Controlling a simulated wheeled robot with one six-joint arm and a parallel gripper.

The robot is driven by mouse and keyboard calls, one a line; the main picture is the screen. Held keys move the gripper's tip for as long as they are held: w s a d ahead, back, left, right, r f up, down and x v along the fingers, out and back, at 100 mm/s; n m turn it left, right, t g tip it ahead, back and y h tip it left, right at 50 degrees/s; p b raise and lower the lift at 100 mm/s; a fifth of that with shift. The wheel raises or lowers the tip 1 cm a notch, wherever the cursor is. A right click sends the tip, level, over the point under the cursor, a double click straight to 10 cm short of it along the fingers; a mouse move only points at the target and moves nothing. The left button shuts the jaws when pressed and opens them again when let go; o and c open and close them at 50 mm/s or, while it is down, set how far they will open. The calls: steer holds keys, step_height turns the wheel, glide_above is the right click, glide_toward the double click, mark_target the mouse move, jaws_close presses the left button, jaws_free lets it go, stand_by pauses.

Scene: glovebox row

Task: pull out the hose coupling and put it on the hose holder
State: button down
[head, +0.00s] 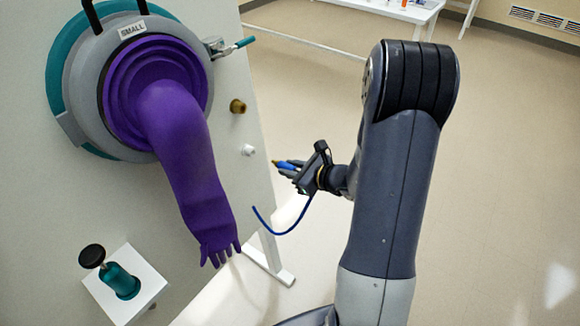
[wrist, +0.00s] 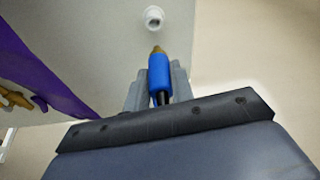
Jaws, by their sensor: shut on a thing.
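The hose coupling (head: 284,164) is blue with a brass-coloured tip. My gripper (head: 290,168) is shut on it; in the wrist view the coupling (wrist: 160,72) sits between the fingers with its tip pointing at the panel. A white round fitting (head: 248,150) stands on the panel, and in the wrist view this fitting (wrist: 153,18) is just beyond the tip, with a gap between them. A brass-coloured fitting (head: 237,106) is above it on the panel. I cannot tell for sure which fitting is the hose holder.
A blue hose (head: 283,232) hangs in a curve below my gripper, its far end loose. A purple glove (head: 180,150) sticks out of the round port at left. A white ledge (head: 140,305) with a green-and-black device is lower left. Open floor lies right.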

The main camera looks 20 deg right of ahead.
mark_target(279, 162)
steer(key=shift+b, duration=0.35)
steer(key=shift+w+a+f+b, duration=0.1)
steer(key=shift+w+a+b, duration=0.2)
steer(key=shift+w+a, duration=0.4)
steer(key=shift+w+a+f+b, duration=0.1)
steer(key=shift+w+a+b, duration=0.3)
steer(key=shift+w, duration=0.5)
steer(key=shift+w+a+f+b, duration=0.1)
steer(key=shift+w+a+b, duration=0.1)
steer(key=shift+w+a, duration=0.5)
steer(key=shift+w+d, duration=0.1)
steer(key=shift+b, duration=0.85)
steer(key=shift+w+a+f+b, duration=0.1)
steer(key=shift+w+a+b, duration=0.25)
steer(key=shift+w+a, duration=0.25)
steer(key=shift+w+a+f+b, duration=0.1)
steer(key=shift+w+a+b, duration=0.25)
steer(key=shift+w, duration=0.3)
steer(key=c, duration=1.1)
jaws_free()
steer(key=shift+c, duration=0.2)
